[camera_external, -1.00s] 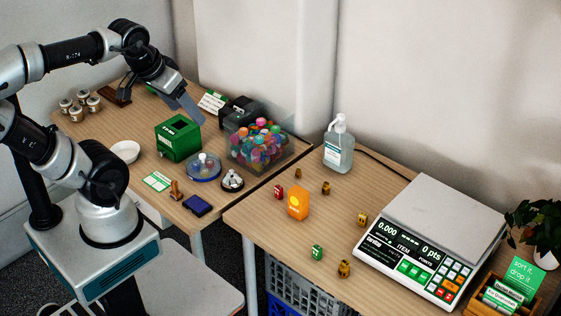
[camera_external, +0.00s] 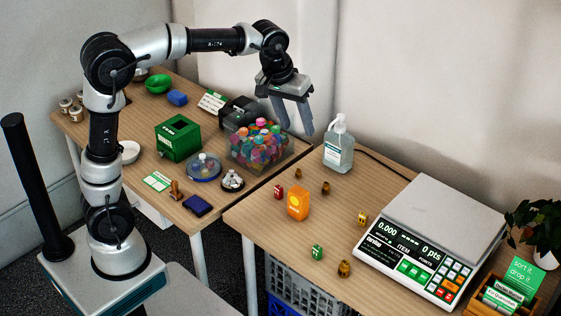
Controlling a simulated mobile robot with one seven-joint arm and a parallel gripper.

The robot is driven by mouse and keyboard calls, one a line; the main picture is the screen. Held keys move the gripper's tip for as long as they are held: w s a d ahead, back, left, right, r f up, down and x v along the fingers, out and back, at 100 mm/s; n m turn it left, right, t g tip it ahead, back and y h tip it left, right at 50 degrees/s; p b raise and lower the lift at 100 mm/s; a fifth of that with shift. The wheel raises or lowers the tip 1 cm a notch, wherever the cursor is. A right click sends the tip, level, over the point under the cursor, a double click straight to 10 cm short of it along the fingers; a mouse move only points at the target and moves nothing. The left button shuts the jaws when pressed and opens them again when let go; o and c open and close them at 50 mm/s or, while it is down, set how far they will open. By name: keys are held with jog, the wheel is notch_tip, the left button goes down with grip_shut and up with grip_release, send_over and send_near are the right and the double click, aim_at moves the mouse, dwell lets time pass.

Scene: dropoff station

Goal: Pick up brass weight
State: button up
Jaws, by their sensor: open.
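Several small brass-coloured pieces stand on the right table. One golden-brown piece (camera_external: 344,268) is near the front edge. A darker brass piece (camera_external: 326,187) and a smaller one (camera_external: 297,173) are farther back, near the pump bottle. They are too small to tell which is the brass weight. My gripper (camera_external: 295,130) is open and empty, fingers pointing down. It appears in the air behind the clear tub, left of the pump bottle, apart from all the small pieces.
On the right table are an orange box (camera_external: 298,203), red, yellow and green small pieces, a pump bottle (camera_external: 339,150) and a large scale (camera_external: 440,225). The left table holds a clear tub of colourful items (camera_external: 260,148), a green box (camera_external: 178,139) and a bell (camera_external: 231,181).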

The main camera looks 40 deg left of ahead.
jog(key=w+d+f+g+b, duration=0.2)
jog(key=d+f, duration=0.7)
jog(key=f, duration=0.3)
jog(key=g+b, duration=0.1)
jog(key=b, duration=0.1)
send_over(346, 262)
notch_tip(346, 262, down, 11)
jog(key=shift+n+y, duration=0.4)
jog(key=f, duration=0.4)
jog(key=f+b, duration=0.1)
jog(key=f, duration=0.3)
jog(key=f+b, duration=0.1)
jog(key=f, duration=0.3)
jog(key=shift+s+a, duration=0.2)
jog(key=shift+s, duration=0.1)
jog(key=shift+w+d+f+b, duration=0.15)
jog(key=shift+f+b, duration=0.2)
jog(key=shift+f, duration=1.1)
jog(key=shift+w+f+b, duration=0.15)
jog(key=shift+f+b, duration=0.15)
jog(key=shift+f, duration=1.15)
grip_shut()
